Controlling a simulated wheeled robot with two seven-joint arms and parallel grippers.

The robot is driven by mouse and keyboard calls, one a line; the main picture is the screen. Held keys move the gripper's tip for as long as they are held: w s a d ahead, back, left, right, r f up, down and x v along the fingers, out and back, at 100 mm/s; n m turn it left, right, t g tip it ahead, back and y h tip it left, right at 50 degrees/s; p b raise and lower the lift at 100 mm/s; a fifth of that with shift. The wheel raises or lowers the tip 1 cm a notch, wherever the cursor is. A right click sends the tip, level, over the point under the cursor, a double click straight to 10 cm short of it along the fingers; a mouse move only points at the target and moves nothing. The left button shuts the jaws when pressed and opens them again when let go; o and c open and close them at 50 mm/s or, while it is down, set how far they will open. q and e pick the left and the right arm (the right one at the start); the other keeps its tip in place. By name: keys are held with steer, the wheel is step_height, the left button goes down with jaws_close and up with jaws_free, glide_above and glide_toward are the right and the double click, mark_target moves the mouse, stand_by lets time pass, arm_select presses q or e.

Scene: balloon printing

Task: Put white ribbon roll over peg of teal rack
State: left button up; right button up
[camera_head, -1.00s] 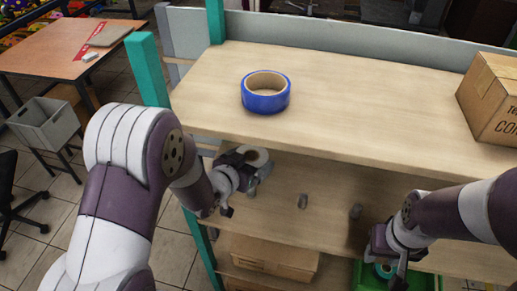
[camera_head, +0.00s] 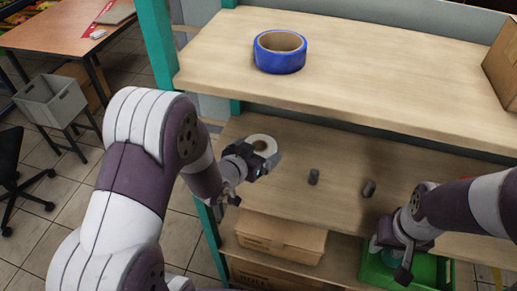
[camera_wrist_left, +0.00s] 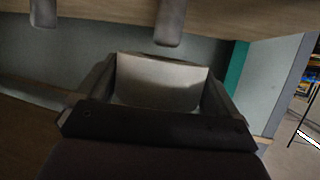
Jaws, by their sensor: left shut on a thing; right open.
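The white ribbon roll (camera_head: 263,144) is held by my left gripper (camera_head: 255,158) above the left part of the lower shelf (camera_head: 285,195) of the teal rack (camera_head: 157,45). The roll's pale side fills the space between the fingers in the left wrist view (camera_wrist_left: 160,84). Two short grey pegs stand on that shelf, a left peg (camera_head: 313,177) and a right peg (camera_head: 369,188), both bare. The roll is left of both and apart from them. Both show at the top of the left wrist view. My right gripper (camera_head: 393,258) is open over the green bin.
A blue tape roll (camera_head: 279,58) lies on the upper shelf (camera_head: 370,75), whose front edge overhangs the back of the lower shelf. A cardboard box (camera_head: 503,65) stands at right. The green bin (camera_head: 432,272) and another box (camera_head: 280,236) sit below.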

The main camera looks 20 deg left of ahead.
arm_select(q)
steer(key=shift+f+b, duration=2.25)
steer(key=shift+f, duration=0.65)
steer(key=o, duration=0.8)
steer(key=v, duration=1.2)
steer(key=shift+s+r, duration=0.15)
steer(key=shift+s, duration=0.2)
